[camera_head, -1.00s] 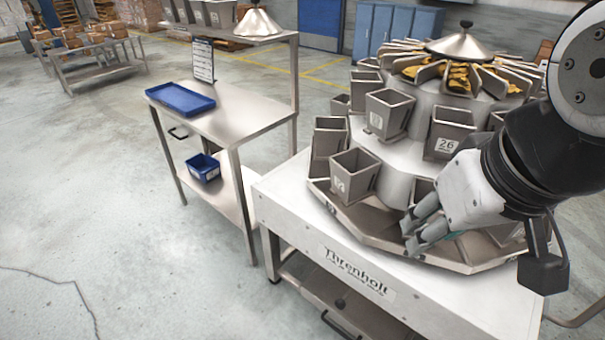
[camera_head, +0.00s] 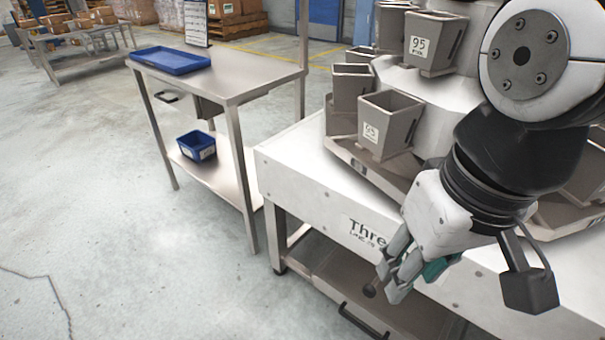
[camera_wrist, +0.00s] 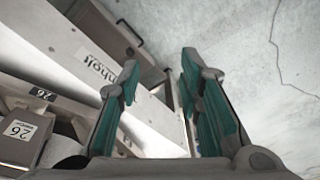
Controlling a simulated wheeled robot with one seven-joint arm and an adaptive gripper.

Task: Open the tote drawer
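A metal drawer or tray (camera_head: 335,268) sits under the white weigher frame, with a black bar handle (camera_head: 362,320) on its front. I cannot tell whether this or the side table's drawer is the tote drawer. The black handle also shows in the wrist view (camera_wrist: 130,32), beyond and left of the fingertips. My gripper (camera_head: 388,285) points down along the frame's front face, above and right of the handle in the picture. Its teal-padded fingers are apart and empty in the wrist view (camera_wrist: 160,65). The drawer's right part is hidden behind my gripper.
Weigher buckets (camera_head: 388,125) overhang the frame. The floor at left is clear.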

